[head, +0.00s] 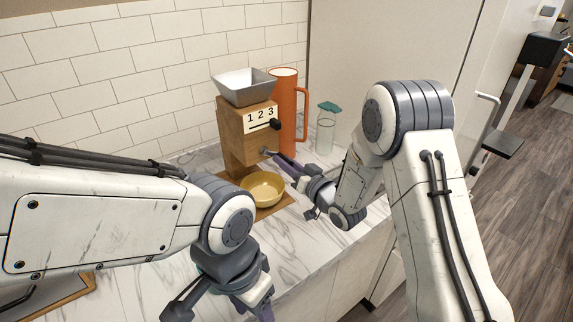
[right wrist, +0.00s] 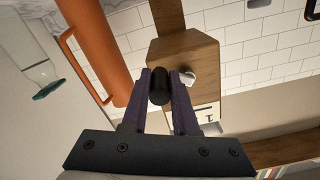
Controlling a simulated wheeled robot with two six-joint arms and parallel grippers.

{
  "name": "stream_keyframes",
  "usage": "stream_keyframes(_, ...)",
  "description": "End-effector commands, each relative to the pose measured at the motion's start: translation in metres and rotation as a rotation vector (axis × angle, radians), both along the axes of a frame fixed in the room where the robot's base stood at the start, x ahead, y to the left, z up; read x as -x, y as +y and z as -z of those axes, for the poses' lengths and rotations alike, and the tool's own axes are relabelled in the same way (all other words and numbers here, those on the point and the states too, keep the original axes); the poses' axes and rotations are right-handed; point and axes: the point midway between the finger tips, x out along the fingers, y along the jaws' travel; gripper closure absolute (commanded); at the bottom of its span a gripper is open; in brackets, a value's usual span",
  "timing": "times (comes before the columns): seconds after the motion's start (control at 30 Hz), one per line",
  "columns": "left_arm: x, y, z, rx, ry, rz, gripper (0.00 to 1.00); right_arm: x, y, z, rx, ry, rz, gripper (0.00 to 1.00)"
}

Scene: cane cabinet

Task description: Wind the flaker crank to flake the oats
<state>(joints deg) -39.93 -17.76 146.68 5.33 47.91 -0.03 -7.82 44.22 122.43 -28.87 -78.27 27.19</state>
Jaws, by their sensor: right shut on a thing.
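The wooden flaker (head: 236,150) stands on the counter against the tiled wall, with a grey metal hopper (head: 244,87) on top and a "1 2 3" dial on its face. A yellow bowl (head: 262,187) sits under it on a wooden base. My right gripper (head: 277,160) is at the flaker's front right side. In the right wrist view its purple fingers close around the black crank knob (right wrist: 160,86). The rest of the crank is mostly hidden.
A tall orange jug (head: 286,110) stands right behind the flaker, close to my right gripper. A glass jar with a teal lid (head: 326,130) stands to its right. The marble counter (head: 305,255) is clear in front of the bowl.

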Motion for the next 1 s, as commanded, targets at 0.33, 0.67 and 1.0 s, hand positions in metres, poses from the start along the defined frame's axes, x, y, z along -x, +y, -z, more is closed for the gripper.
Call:
stream_keyframes(0.33,0.0000,-0.0001,0.0104,0.000,0.000,0.000,0.43,0.0028,0.0030,0.0066,-0.118,0.089,0.000,1.00)
stream_keyframes(0.67,0.0000,0.0000,0.0113,0.000,0.000,0.000,0.43,0.0032,0.0034,0.0067,-0.141,0.106,0.001,1.00)
stream_keyframes(1.0,0.0000,0.0000,0.0112,0.000,0.000,0.000,0.43,0.0031,0.0034,0.0065,-0.140,0.105,0.001,0.60)
